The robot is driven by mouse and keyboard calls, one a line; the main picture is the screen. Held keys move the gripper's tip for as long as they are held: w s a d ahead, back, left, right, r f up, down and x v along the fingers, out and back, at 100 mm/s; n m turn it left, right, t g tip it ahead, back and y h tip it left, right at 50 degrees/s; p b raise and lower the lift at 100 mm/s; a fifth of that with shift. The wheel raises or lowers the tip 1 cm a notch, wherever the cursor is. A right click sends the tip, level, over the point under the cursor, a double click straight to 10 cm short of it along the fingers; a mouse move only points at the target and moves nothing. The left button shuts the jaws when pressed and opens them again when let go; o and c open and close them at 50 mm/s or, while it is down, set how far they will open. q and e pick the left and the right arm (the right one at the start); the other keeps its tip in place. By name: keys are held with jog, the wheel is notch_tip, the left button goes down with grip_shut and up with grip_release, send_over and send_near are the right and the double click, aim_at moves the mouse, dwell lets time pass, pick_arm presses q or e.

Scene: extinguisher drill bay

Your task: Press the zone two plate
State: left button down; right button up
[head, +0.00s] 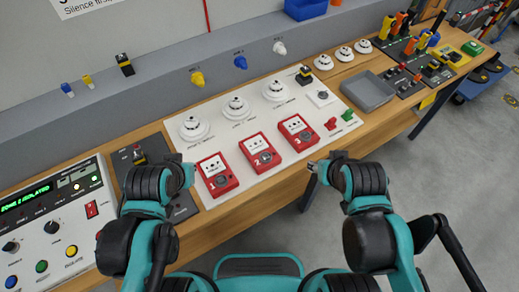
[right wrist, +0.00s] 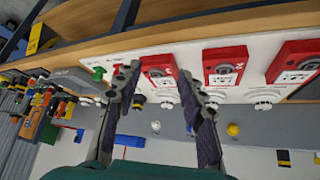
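Three red call-point boxes stand in a row on the white panel (head: 225,137). The middle box, marked 2 (head: 260,152), has a white plate on its face. Box 1 (head: 217,174) is to its left and box 3 (head: 297,132) to its right. My right gripper (head: 313,166) is beyond the bench's front edge, below box 3 and apart from the boxes. In the right wrist view its fingers (right wrist: 158,82) are spread and empty, with box 2 (right wrist: 225,66) to the right of them. My left gripper (head: 188,167) is just left of box 1; its finger gap is unclear.
White round detectors (head: 236,107) sit behind the boxes. Small red (head: 331,123) and green (head: 347,115) parts stand right of box 3. A control panel (head: 55,220) with a lit display is at the left. A grey flat box (head: 367,91) lies farther right.

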dwell(0.3)
jog(key=shift+w+a+r, duration=0.1)
jog(key=c, duration=0.7)
jog(key=w+a+n+p, duration=0.1)
jog(key=a, duration=0.1)
jog(key=w+a+r+n+y+p, duration=0.1)
jog(key=w+a+p, duration=0.1)
jog(key=w+a+r+n+y+p, duration=0.1)
jog(key=a, duration=0.1)
jog(key=shift+w, duration=0.2)
grip_shut()
jog(key=w+a+n+y+p, duration=0.2)
jog(key=a+n+p, duration=0.1)
jog(key=a, duration=0.4)
jog(key=shift+w+r+t, duration=0.2)
jog(key=shift+w+t, duration=0.1)
